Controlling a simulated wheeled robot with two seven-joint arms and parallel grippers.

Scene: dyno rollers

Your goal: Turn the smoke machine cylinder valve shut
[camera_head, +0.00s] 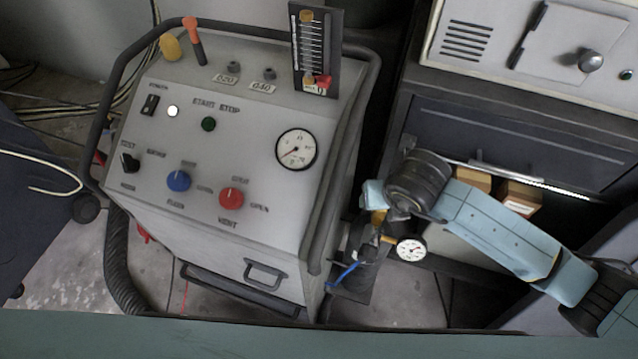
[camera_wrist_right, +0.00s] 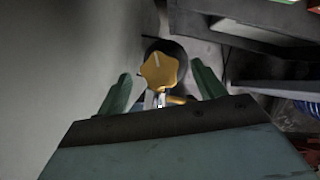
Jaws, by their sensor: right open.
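The cylinder valve is a yellow lobed knob (camera_wrist_right: 158,71) with a pale line on it, seen from above in the right wrist view. My right gripper (camera_wrist_right: 162,85) is open, with a green finger on either side of the knob. I cannot tell whether the fingers touch it. In the head view my right arm comes in from the right and its wrist hides most of the valve. A gauge (camera_head: 410,249) and a blue hose (camera_head: 345,276) show just below the wrist. My left gripper is not in view.
The smoke machine (camera_head: 245,150) stands close to the left of my right arm, with dials, knobs and a black tube frame. A grey cabinet (camera_head: 500,140) with an open shelf holding boxes is behind the arm. Cables lie on the floor at the far left.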

